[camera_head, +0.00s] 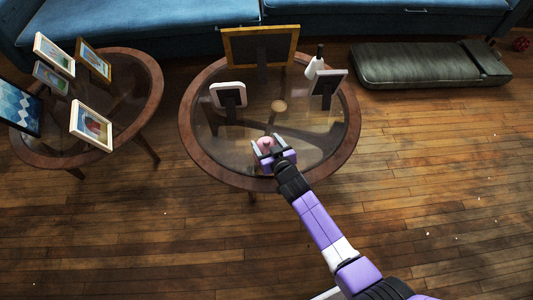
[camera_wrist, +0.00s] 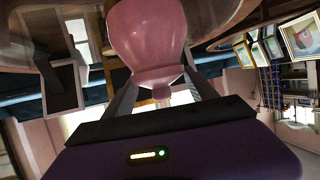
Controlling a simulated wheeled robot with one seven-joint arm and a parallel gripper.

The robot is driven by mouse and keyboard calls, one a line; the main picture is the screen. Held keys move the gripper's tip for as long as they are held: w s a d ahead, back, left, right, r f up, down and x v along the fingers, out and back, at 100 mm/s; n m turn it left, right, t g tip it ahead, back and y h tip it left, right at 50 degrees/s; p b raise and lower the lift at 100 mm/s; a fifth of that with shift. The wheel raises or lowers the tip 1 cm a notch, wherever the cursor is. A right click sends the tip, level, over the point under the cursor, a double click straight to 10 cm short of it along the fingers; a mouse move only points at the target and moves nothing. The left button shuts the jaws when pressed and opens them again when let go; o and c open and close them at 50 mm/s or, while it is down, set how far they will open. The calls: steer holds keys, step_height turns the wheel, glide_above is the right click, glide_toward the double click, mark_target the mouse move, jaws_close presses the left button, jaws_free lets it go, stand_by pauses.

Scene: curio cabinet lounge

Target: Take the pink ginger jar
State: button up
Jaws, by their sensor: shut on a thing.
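The pink ginger jar (camera_head: 266,144) is at the front part of the middle round glass-topped table (camera_head: 186,122). My gripper (camera_head: 268,149) reaches it from the front right and is shut on it. In the wrist view the pink jar (camera_wrist: 147,36) fills the top middle, its narrow end toward me. The fingers of my gripper (camera_wrist: 160,94) stand on both sides of that narrow end. The jar's lower part is hidden by the gripper in the head view, so I cannot tell whether it touches the glass.
On the same table stand a gold-edged frame (camera_head: 228,47), two white-edged frames (camera_head: 213,90) (camera_head: 342,76), a white bottle (camera_head: 314,66) and a small tan disc (camera_head: 279,106). A second table (camera_head: 155,75) with several frames is at left. A dark cushion (camera_head: 420,66) lies at right.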

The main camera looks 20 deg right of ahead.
jaws_close()
steer(key=shift+r, duration=0.1)
steer(key=shift+r, duration=0.1)
steer(key=shift+r+p, duration=0.85)
steer(key=shift+r, duration=0.05)
step_height(320, 180, up, 18)
steer(key=p, duration=0.6)
steer(key=shift+p, duration=0.35)
